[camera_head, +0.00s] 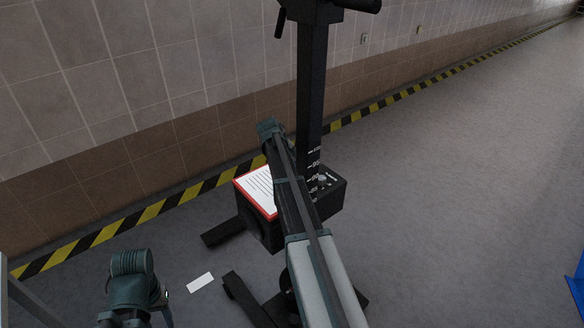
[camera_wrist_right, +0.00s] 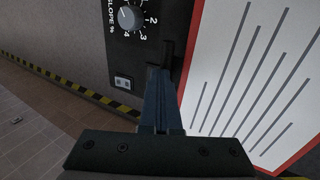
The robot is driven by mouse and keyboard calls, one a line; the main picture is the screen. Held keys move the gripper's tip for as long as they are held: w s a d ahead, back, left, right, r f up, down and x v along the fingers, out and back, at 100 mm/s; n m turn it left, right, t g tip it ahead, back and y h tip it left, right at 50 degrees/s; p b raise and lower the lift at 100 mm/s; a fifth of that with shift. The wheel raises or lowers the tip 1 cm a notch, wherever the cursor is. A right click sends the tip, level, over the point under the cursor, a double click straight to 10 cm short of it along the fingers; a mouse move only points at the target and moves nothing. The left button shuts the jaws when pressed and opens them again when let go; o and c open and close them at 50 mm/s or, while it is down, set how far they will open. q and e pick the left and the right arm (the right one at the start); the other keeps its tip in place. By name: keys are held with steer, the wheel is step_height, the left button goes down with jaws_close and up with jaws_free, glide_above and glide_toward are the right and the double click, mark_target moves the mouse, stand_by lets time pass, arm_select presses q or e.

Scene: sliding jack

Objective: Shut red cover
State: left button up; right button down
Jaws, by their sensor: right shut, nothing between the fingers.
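The red cover (camera_head: 257,191) is a white, lined plate with a red edge. In the head view it sits at the upper left of a black box (camera_head: 328,189), partly behind my right arm. In the right wrist view the cover (camera_wrist_right: 252,75) fills the right side. My right gripper (camera_wrist_right: 166,75) is shut and empty, its fingertips close to the cover's left red edge and the dark panel (camera_wrist_right: 155,50); I cannot tell whether they touch. How far open the cover is cannot be told. Of my left arm only a teal joint shows; its gripper is not visible.
A dial (camera_wrist_right: 129,18) and a small switch (camera_wrist_right: 122,83) are on the panel. A black post (camera_head: 312,80) rises from behind the box. The tiled wall (camera_head: 120,70) is close behind, while open floor (camera_head: 470,180) lies to the right.

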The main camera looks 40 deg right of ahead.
steer(key=shift+d+r+p, duration=0.1)
steer(key=shift+r+p, duration=0.25)
steer(key=shift+p, duration=0.05)
steer(key=d+r+p+v, duration=0.1)
steer(key=d+p+v, duration=0.1)
steer(key=p+v, duration=1.1)
steer(key=shift+d+r, duration=0.2)
steer(key=shift+d, duration=0.2)
steer(key=shift+w, duration=0.1)
steer(key=s+a+f+n+y, duration=0.1)
steer(key=s+a, duration=0.4)
steer(key=a, duration=0.8)
steer(key=s+a+y, duration=0.1)
steer(key=s+a, duration=0.4)
steer(key=a, duration=0.8)
steer(key=s+a+f+n+y, duration=0.1)
steer(key=s+a+n+y, duration=0.1)
steer(key=s+a, duration=1.5)
steer(key=shift+s+g, duration=0.3)
steer(key=shift+s, duration=0.1)
